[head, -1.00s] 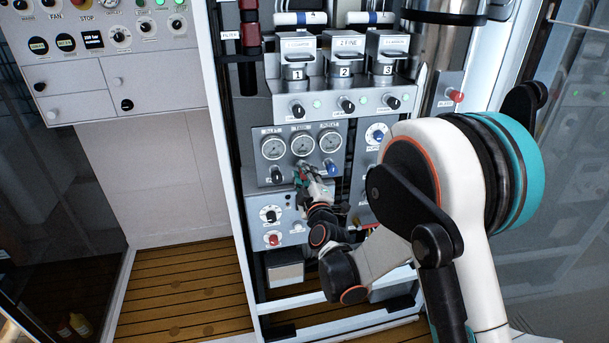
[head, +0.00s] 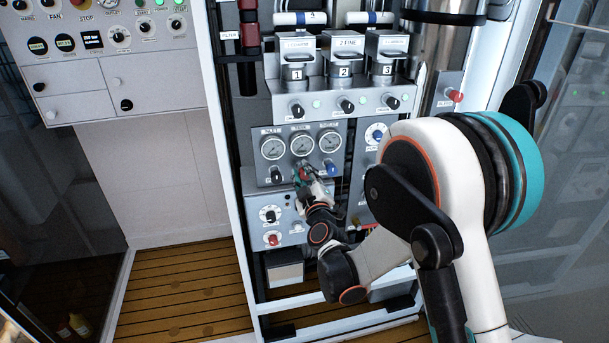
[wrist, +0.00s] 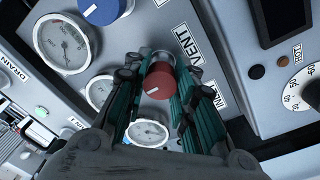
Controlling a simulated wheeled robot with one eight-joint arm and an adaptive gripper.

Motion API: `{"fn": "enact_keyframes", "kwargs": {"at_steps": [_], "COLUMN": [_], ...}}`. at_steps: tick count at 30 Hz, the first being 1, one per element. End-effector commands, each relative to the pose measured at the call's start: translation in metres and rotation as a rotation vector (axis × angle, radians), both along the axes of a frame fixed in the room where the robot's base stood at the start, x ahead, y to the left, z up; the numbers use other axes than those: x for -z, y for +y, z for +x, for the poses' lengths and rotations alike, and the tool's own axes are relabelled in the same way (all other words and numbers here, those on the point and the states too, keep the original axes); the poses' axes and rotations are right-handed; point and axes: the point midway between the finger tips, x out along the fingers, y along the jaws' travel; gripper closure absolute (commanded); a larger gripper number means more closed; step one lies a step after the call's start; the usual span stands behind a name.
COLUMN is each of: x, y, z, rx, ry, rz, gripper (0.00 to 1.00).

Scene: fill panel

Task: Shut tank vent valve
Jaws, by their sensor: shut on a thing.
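The vent valve knob (wrist: 158,80) is red with a short white mark on its face. It sits beside the VENT label (wrist: 182,42) in the wrist view. My gripper (wrist: 157,88) has its teal fingers on both sides of the knob and is shut on it. In the head view my gripper (head: 304,174) is at the gauge panel (head: 265,174), just below the middle gauge (head: 302,144).
A blue knob (head: 331,169) is right of my gripper and a black knob (head: 276,175) left of it. A red knob (head: 272,239) is lower left. Numbered filter housings (head: 345,62) stand above. Open wooden floor (head: 185,295) lies to the left.

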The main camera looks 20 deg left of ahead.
Motion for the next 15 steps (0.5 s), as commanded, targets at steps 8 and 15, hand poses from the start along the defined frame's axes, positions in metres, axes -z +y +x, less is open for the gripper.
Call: {"fn": "enact_keyframes", "kwargs": {"at_steps": [8,15], "x": [0.0005,0.0005], "y": [-0.0002,-0.0019], "z": [-0.0003,-0.0034], "rx": [-0.001,0.000], "ry": [0.001,-0.001], "rz": [0.000,-0.001], "gripper": [0.55,0.55]}}
